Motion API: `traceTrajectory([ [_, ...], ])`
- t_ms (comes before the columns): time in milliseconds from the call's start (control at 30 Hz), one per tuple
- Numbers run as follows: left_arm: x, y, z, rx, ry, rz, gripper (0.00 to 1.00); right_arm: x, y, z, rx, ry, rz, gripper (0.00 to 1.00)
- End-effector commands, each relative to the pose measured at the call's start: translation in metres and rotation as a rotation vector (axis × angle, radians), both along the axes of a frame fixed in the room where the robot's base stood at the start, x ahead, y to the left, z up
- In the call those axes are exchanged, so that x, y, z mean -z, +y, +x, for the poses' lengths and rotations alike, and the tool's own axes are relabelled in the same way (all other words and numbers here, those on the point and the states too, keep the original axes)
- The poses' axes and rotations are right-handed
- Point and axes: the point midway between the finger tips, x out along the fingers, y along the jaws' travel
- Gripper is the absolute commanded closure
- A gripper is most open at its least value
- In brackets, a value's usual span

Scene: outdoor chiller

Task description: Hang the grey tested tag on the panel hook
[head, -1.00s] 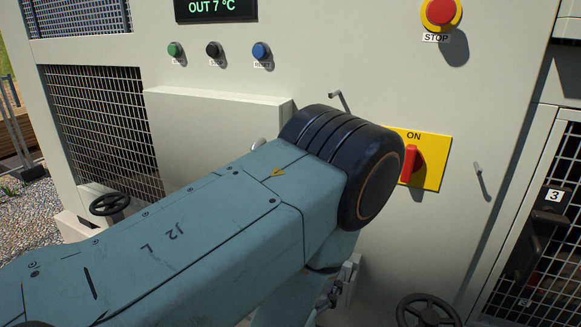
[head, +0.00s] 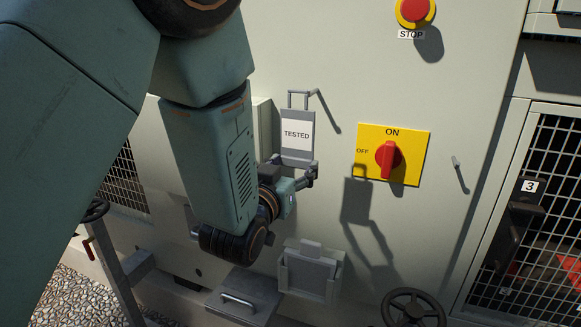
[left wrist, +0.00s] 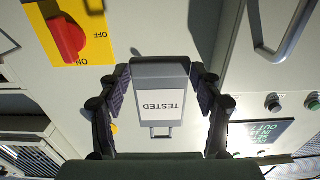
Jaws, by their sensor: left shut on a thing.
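The grey tag (head: 297,152), with a white TESTED label and a wire-like loop on top, is upright in front of the panel. My left gripper (head: 294,168) is shut on its lower end. In the left wrist view the tag (left wrist: 160,72) appears upside down between the two dark fingers. The panel hook (head: 318,96) is a thin bent peg beside the top right of the tag's loop. I cannot tell whether the loop is around the hook or just in front of it. The tag's shadow falls on the panel to the right. My right gripper is not in view.
A yellow switch plate with a red knob (head: 388,155) is right of the tag. Another small peg (head: 458,172) is farther right. A red STOP button (head: 414,10) is above. A grey holder (head: 310,272) and a handwheel (head: 413,308) are below. The panel between tag and switch is bare.

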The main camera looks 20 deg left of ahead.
Motion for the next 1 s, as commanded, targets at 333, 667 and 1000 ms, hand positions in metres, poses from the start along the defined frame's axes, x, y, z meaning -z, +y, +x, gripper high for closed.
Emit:
traceTrajectory([
  [333, 0.000, 0.001, 0.003, 0.001, -0.002, -0.004, 0.98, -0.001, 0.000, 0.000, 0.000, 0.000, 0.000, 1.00],
  [667, 0.000, 0.001, 0.033, 0.000, -0.003, -0.003, 0.98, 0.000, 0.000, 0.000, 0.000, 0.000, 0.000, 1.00],
  [1000, 0.000, 0.001, 0.048, -0.001, -0.001, -0.004, 0.98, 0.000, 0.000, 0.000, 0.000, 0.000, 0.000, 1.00],
])
